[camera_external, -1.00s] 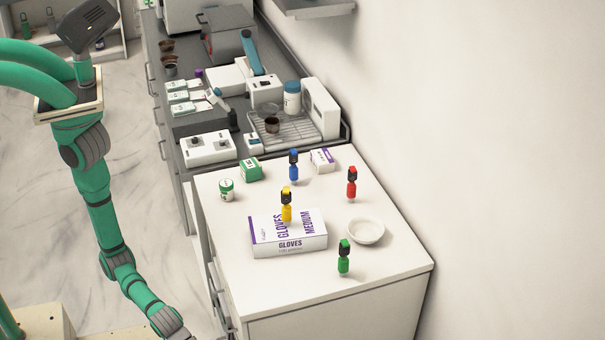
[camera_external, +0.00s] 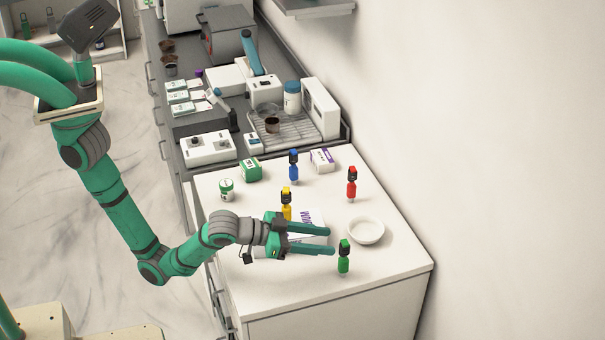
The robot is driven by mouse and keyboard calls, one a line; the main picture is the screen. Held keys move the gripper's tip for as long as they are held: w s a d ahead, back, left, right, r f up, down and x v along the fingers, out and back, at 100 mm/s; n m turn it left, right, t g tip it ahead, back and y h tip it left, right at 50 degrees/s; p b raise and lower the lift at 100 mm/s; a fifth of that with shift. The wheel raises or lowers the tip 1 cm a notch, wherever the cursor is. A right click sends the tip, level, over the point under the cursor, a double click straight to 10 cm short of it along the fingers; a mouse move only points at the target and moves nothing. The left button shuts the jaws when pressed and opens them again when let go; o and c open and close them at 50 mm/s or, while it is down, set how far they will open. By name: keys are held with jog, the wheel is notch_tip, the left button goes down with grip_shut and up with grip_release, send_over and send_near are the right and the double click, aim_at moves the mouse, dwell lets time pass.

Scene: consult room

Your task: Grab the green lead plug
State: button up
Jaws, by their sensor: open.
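The green lead plug (camera_external: 344,257) stands upright on the white cabinet top, near its front right. It has a green top, a black band and a green lower part. My gripper (camera_external: 331,241) is open and empty, pointing right. Its two fingers reach over the glove box, with the fingertips just left of the green plug's upper part. In this view they look close to the plug, but I cannot tell whether the nearer finger touches it.
The yellow plug (camera_external: 286,203) stands by the glove box (camera_external: 318,215), which my gripper mostly hides. A white bowl (camera_external: 366,231) lies behind the green plug. Red (camera_external: 352,184) and blue (camera_external: 294,167) plugs stand farther back. The front right corner of the white cabinet top (camera_external: 395,272) is clear.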

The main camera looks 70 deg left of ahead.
aim_at(345, 246)
jog(key=shift+f+x, duration=0.2)
jog(key=shift+x, duration=1.6)
jog(key=shift+f+x, duration=0.25)
jog(key=shift+x, duration=1.5)
jog(key=shift+s+d, duration=0.1)
jog(key=shift+s, duration=0.05)
grip_shut()
